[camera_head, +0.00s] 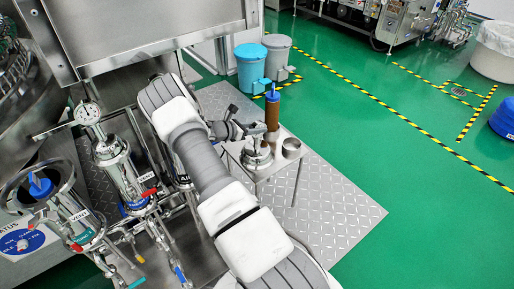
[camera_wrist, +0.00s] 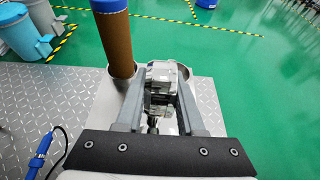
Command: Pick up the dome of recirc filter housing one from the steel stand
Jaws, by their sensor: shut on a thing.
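The steel dome (camera_head: 257,158) shows in the head view at the left part of the small steel stand (camera_head: 277,166). My gripper (camera_head: 250,131) is at the dome's top, shut on it. In the wrist view my gripper (camera_wrist: 158,108) has its two fingers on either side of a metal part of the dome (camera_wrist: 161,122). The fingers and wrist hide much of the dome. I cannot tell whether its base touches the stand.
A brown filter cartridge (camera_head: 272,113) with a blue cap stands upright just behind the dome, close to my left finger in the wrist view (camera_wrist: 117,45). A steel cup (camera_head: 291,148) is at the stand's right. Valves and housings (camera_head: 122,175) crowd the left.

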